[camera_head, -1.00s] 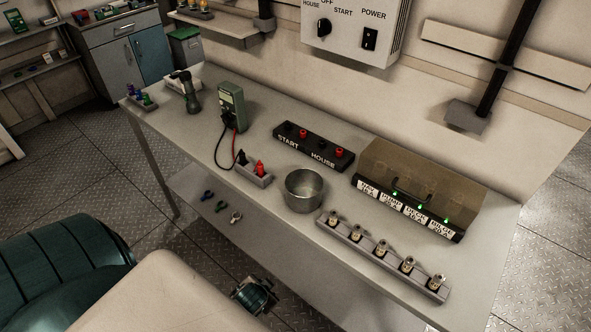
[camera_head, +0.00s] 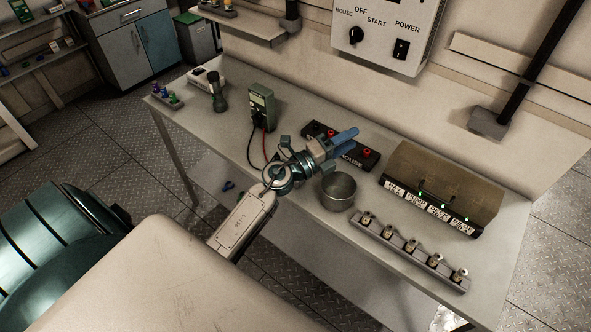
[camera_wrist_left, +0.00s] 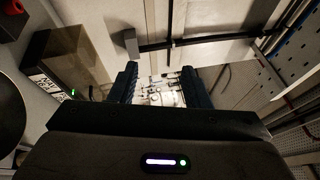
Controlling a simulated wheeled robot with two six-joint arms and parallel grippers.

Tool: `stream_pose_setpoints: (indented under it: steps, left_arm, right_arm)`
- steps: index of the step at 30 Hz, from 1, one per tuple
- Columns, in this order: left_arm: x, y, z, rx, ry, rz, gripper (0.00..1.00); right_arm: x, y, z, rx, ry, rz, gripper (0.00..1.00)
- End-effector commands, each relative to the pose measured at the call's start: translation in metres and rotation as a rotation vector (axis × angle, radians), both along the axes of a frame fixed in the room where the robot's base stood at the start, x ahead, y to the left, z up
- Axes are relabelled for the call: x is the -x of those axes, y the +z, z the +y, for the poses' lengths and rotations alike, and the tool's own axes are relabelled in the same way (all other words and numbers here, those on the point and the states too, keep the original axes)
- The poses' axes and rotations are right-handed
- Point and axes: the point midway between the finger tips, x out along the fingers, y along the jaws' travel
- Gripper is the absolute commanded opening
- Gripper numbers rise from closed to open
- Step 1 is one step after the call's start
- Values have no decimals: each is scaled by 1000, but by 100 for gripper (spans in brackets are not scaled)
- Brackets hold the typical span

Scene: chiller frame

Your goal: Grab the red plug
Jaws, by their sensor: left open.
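The red plug is not visible; my left arm covers the front of the bench where its small grey holder stood. The green meter (camera_head: 262,106) stands upright on the bench, with a black and a red lead running down behind my wrist. My left gripper (camera_head: 348,138) is open and empty, with blue fingers, above the black START/HOUSE terminal block (camera_head: 368,160). In the left wrist view, its two dark fingers (camera_wrist_left: 160,84) stand apart with nothing between them. My right gripper is not in view.
A metal pot (camera_head: 339,192) stands right beside my left wrist. A fuse box (camera_head: 445,190) with green lights and a rail of several small fittings (camera_head: 411,250) lie to the right. A flashlight (camera_head: 217,94) stands at the left. A switch panel (camera_head: 385,32) hangs behind.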

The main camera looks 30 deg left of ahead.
Motion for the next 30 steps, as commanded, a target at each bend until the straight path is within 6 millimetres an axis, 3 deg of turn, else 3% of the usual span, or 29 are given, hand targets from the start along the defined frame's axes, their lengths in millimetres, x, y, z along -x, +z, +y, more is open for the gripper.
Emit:
stream_pose_setpoints:
  steps: [3,7,11,15,21,26,30]
  left_arm:
    - [-14,-14,-24,-310,-184,30,43]
    - [-22,-48,-23,-642,-353,152,43]
    - [-24,-80,10,-943,-477,364,43]
    - [-17,-95,64,-1182,-551,654,43]
    - [1,-86,125,-1337,-575,1003,43]
    - [10,-81,143,-1366,-574,1125,43]
    - [12,-90,145,-1370,-573,1141,43]
  right_arm:
    - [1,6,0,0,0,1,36]
    - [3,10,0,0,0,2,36]
    - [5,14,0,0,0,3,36]
    - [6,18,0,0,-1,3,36]
    - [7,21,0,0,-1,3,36]
    - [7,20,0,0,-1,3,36]
    - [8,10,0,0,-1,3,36]
